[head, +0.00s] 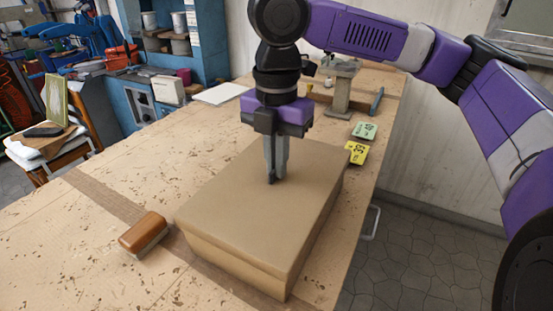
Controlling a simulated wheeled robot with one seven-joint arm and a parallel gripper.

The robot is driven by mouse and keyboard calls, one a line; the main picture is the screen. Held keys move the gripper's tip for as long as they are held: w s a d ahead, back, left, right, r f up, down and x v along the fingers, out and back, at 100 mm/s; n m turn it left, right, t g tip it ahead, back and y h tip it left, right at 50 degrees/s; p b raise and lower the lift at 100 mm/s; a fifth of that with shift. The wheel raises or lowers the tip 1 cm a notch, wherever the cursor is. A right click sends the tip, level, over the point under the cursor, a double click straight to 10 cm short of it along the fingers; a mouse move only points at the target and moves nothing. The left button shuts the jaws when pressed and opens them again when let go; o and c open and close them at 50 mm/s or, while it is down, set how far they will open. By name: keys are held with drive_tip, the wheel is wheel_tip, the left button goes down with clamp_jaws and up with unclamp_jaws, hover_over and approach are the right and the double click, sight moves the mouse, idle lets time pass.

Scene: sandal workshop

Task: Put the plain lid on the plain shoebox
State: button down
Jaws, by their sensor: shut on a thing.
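The plain shoebox (240,276) stands on the workbench, a tan cardboard box. The plain lid (235,220), the same tan and without markings, lies over its top and looks level and lined up with its sides. A thin line runs between lid and box along the near side; I cannot tell whether the lid is fully seated. My gripper (272,182) points straight down at the far middle of the lid, its fingers close together and shut on the lid. The exact grip point is hidden behind the fingers.
A brown wooden-backed brush (144,235) lies left of the box. Green (364,131) and yellow (356,152) number cards lie near the bench's right edge. A metal stand (340,85) is farther back. The workbench (130,180) is mostly clear on the left.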

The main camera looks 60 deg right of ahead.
drive_tip(key=shift+f, duration=0.1)
drive_tip(key=c, duration=1.5)
unclamp_jaws()
drive_tip(key=shift+r+p, duration=0.3)
drive_tip(key=shift+r, duration=3.6)
